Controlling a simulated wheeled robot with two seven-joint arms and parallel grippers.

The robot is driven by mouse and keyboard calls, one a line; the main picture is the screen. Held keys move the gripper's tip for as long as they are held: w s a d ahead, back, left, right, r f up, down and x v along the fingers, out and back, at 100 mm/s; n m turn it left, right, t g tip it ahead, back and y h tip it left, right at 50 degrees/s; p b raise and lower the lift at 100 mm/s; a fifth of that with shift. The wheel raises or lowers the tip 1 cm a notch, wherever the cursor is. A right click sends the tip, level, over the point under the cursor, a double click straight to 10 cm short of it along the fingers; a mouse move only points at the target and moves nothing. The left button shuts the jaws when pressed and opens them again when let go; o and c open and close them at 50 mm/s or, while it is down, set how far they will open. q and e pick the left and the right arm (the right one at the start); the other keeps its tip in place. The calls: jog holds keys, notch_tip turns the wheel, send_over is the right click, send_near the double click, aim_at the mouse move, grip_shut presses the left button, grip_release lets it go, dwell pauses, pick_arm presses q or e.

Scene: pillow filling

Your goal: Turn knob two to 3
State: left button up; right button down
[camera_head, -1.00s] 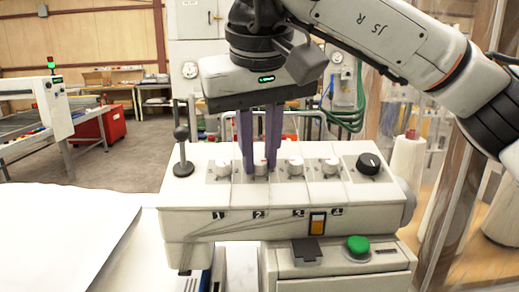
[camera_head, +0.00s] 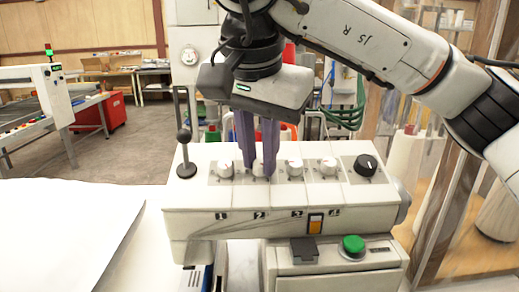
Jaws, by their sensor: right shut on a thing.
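A white control box carries a row of white knobs above the printed numbers 1 to 4. Knob two (camera_head: 259,167) is the second from the left, above the number 2, and is partly hidden by my fingers. My right gripper (camera_head: 257,172) comes down from above with its purple fingers shut on knob two, one finger on each side. The dial marks around this knob are too small and covered to read. My left gripper is not in view.
Knob one (camera_head: 225,169) and knob three (camera_head: 294,167) stand close on either side of my fingers. A black lever (camera_head: 184,152) is at the left, a black dial (camera_head: 367,165) at the right. A green button (camera_head: 353,244) sits below in front.

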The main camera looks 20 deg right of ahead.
jog(key=shift+m, duration=0.9)
jog(key=c, duration=1.6)
grip_release()
jog(key=p+v, duration=0.1)
jog(key=v, duration=0.9)
jog(key=shift+r+p, duration=0.15)
jog(key=shift+p, duration=0.15)
